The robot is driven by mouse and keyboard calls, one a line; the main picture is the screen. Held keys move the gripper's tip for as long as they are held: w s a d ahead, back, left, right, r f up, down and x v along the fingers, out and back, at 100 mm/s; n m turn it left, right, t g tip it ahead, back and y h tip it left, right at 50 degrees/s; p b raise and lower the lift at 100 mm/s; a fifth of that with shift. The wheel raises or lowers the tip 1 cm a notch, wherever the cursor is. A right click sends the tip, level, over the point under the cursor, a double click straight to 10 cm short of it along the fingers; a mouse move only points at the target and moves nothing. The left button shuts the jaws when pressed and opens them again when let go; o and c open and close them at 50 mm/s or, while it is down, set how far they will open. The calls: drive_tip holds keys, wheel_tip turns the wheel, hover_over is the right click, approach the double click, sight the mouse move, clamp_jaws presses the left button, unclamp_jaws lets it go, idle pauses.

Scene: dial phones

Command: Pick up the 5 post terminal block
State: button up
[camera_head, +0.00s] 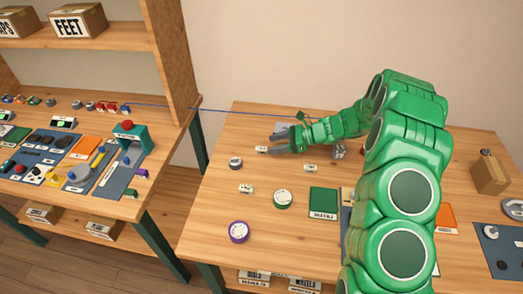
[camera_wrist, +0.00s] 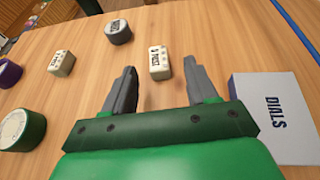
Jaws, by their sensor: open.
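A small white terminal block (camera_wrist: 160,64) lies on the table just ahead of my gripper, in line with the gap between its fingers; its label ends in "POST", but I cannot read the number surely. It also shows in the head view (camera_head: 261,149). My gripper (camera_wrist: 159,72) is open and empty, fingers pointing at this block and low over the table. A second white block (camera_wrist: 62,63) with a similar label lies to the left, also seen in the head view (camera_head: 246,189). A third white block (camera_head: 310,168) lies nearer the arm. Which one has 5 posts is unclear.
A grey dial (camera_wrist: 118,32) sits beyond the fingers to the left. A green dial (camera_wrist: 22,130) and a purple dial (camera_head: 239,231) stand farther off. A white-topped item marked DIALS (camera_wrist: 275,115) is close on the gripper's right. A green mat (camera_head: 323,203) lies nearby.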

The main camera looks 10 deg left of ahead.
sight(263, 148)
drive_tip(key=shift+x, duration=2.25)
drive_tip(key=shift+s+f, duration=0.1)
drive_tip(key=shift+s, duration=0.05)
drive_tip(key=shift+c, duration=0.3)
drive_tip(key=c, duration=1)
